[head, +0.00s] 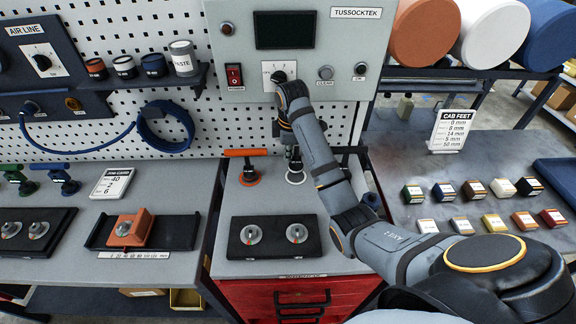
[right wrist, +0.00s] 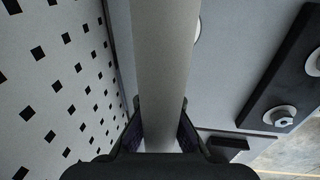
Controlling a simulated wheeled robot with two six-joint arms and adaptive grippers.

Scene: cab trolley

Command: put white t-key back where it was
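My right gripper (head: 294,160) is over the back of the trolley top, just above a white ring (head: 296,181). In the right wrist view, its fingers are closed on both sides of a pale bar (right wrist: 162,75), the white t-key's handle. In the head view the gripper and arm mostly hide this key. I cannot tell whether its lower end is in the ring or above it. An orange t-key (head: 246,154) stands upright in an orange ring to the left. My left gripper is not in view.
A black block with two knobs (head: 273,238) lies at the front of the trolley top (head: 225,215). A dark t-handle (head: 350,150) shows behind my arm. The grey control box (head: 240,85) and pegboard stand close behind. The trolley top between block and rings is clear.

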